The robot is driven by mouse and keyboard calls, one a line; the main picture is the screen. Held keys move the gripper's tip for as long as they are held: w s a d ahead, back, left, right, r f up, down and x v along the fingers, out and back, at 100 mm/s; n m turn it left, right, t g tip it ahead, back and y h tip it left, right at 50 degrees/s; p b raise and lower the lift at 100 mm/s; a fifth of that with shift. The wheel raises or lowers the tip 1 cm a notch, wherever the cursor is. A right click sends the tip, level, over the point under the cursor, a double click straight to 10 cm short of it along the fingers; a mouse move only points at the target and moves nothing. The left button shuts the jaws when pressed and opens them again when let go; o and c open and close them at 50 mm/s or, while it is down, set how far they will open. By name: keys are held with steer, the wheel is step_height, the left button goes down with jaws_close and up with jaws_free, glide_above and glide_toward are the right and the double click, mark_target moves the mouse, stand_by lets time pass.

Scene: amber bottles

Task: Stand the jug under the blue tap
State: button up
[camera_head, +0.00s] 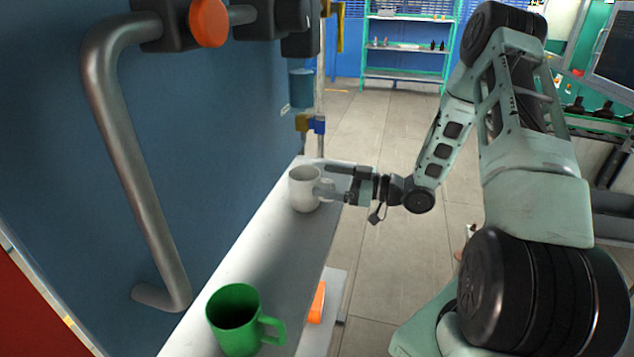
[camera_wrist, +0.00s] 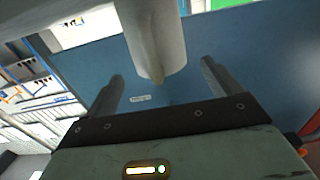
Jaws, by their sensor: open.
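A white jug (camera_head: 301,190) stands upright on the pale shelf (camera_head: 262,238), its handle towards my gripper (camera_head: 342,184). My gripper is open, with its fingers at the handle side of the jug. In the wrist view the white jug (camera_wrist: 157,25) comes down between the two spread fingers of my gripper (camera_wrist: 160,85), with a gap on each side. A green jug (camera_head: 238,320) stands at the near end of the shelf, handle to the right. A blue cylindrical part (camera_head: 301,88) hangs on the wall side above and behind the white jug; I cannot tell whether it is the blue tap.
A thick grey pipe (camera_head: 128,170) with an orange knob (camera_head: 208,22) stands out from the blue wall panel (camera_head: 210,130) on the left. The shelf is bare between the two jugs.

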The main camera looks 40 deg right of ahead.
steer(key=b+v, duration=0.2)
steer(key=v, duration=0.6)
steer(key=shift+s+d, duration=0.1)
steer(key=shift+s, duration=0.05)
